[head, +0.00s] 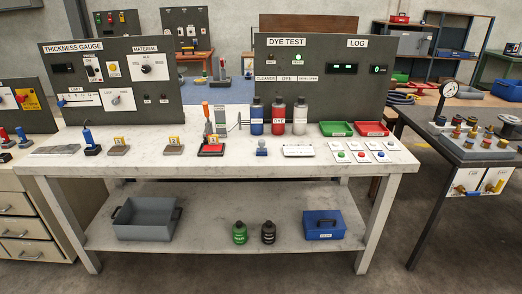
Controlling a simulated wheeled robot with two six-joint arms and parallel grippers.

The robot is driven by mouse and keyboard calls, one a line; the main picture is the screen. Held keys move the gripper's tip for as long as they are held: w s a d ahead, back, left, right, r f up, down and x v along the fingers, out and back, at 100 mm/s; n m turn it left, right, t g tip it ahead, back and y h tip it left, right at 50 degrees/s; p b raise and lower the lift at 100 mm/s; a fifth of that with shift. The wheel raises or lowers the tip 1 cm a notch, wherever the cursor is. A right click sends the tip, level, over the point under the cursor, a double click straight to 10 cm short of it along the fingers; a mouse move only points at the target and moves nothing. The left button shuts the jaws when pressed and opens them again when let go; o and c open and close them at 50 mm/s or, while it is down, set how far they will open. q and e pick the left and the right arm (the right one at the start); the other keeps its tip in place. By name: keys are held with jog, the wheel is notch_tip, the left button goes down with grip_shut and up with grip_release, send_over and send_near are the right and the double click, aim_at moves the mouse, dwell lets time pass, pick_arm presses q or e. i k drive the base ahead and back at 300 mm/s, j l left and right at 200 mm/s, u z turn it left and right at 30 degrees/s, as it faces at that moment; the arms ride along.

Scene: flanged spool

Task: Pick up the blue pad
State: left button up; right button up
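A blue-handled probe (89,139) stands in a dark base at the bench's left. Neither of my grippers is in view.
Blue, red and white bottles (277,117) stand behind the blue piece. Green (336,129) and red (371,129) trays lie at right. Dark panels (322,80) rise behind. The lower shelf holds a grey bin (147,220) and a blue box (323,225). A dark table (460,150) stands right.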

aim_at(261, 151)
jog(key=i+l+u, duration=0.1)
jog(key=l+u, duration=0.2)
jog(key=u, duration=0.2)
jog(key=l+u, duration=0.25)
jog(key=u, duration=0.2)
jog(key=l+u, duration=0.35)
jog(key=u, duration=0.15)
jog(key=l+u, duration=0.3)
jog(key=u, duration=0.15)
